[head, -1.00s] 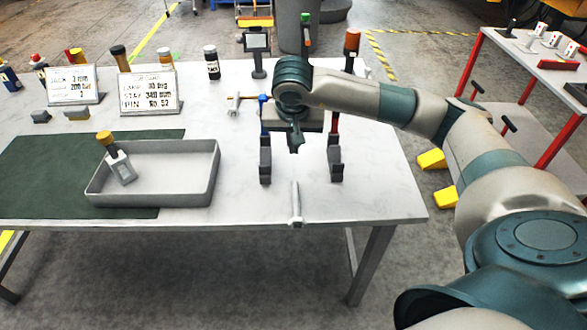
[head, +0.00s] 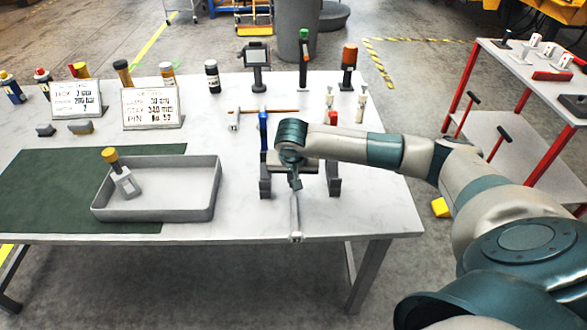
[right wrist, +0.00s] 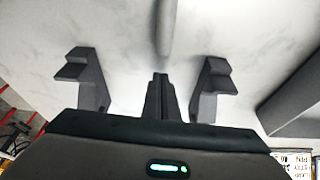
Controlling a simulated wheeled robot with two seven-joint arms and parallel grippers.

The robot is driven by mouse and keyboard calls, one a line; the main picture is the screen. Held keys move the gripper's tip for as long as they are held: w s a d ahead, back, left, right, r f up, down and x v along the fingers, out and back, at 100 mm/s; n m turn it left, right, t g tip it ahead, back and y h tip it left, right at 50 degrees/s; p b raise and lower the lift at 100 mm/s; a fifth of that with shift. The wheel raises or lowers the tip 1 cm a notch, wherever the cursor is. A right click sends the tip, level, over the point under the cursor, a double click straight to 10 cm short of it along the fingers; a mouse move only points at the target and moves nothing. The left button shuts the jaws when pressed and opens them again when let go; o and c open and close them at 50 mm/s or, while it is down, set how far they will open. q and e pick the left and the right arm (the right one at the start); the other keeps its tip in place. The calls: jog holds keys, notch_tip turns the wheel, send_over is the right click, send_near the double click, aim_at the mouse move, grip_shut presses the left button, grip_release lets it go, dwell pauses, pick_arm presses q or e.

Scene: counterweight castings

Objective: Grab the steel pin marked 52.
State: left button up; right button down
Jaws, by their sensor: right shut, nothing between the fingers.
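A grey steel pin (head: 295,215) lies on the white table (head: 352,212), pointing toward its front edge, with a wider head at the near end. No number is legible on it. Its shaft (right wrist: 164,28) also shows at the top of the right wrist view. My right gripper (head: 297,185) is shut and empty, just behind the pin's far end. In the right wrist view its closed fingers (right wrist: 160,95) point toward the shaft, apart from it in the picture. Their height above the table is unclear. A placard (head: 152,107) reads "PIN No. 52". My left gripper is not in view.
Two dark grey blocks (head: 265,187) (head: 334,178) flank my gripper closely. A grey tray (head: 150,214) holding a yellow-capped piece stands to the left on a green mat (head: 50,190). Bottles and tools line the back. The table's front right is clear.

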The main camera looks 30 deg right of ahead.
jog(key=shift+s+a+r+p, duration=0.15)
jog(key=shift+s+a+p, duration=0.65)
jog(key=shift+s, duration=0.4)
jog(key=shift+a, duration=0.1)
